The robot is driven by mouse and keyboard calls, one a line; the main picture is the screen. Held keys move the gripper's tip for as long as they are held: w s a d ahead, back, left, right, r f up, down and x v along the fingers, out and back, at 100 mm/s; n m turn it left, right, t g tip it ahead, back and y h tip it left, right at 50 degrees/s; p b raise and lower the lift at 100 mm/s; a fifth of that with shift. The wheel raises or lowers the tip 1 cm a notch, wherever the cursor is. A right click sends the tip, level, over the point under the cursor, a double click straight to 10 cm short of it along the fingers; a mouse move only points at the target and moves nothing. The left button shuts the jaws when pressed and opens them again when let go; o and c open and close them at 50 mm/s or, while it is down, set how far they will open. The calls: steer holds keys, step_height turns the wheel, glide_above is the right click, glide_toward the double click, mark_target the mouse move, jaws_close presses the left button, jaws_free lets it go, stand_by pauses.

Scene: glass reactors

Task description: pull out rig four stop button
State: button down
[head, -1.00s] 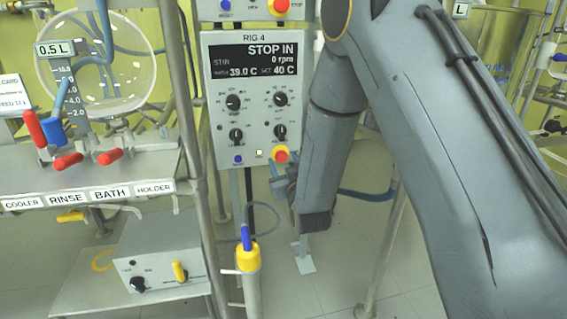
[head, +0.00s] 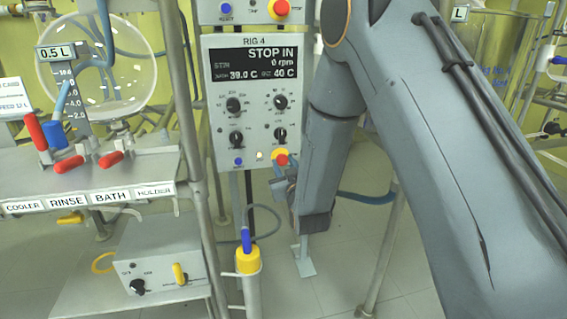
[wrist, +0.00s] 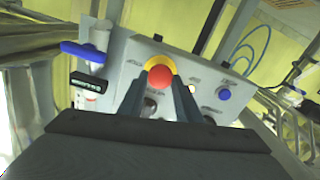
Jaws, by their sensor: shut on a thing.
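The rig four panel (head: 218,120) is a grey box whose display reads STOP IN, 0 rpm. Its red stop button (head: 280,159) with a yellow collar sits at the lower right of the panel. In the wrist view the red button (wrist: 159,77) lies between the two fingers of my gripper (wrist: 158,92), with the yellow collar behind it. My gripper is shut on the button. In the head view my gripper (head: 278,172) is small and partly hidden by my wrist, just below the button.
A blue button (head: 238,161) and a small white lamp (head: 260,155) sit left of the stop button. Another red stop button (head: 281,8) is on the panel above. A glass vessel rack with a labelled shelf (head: 88,197) stands to the left.

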steer(key=shift+s+f, duration=0.1)
steer(key=shift+s, duration=0.1)
steer(key=c, duration=1.3)
jaws_free()
steer(key=shift+p+v, duration=0.55)
steer(key=shift+v, duration=3.4)
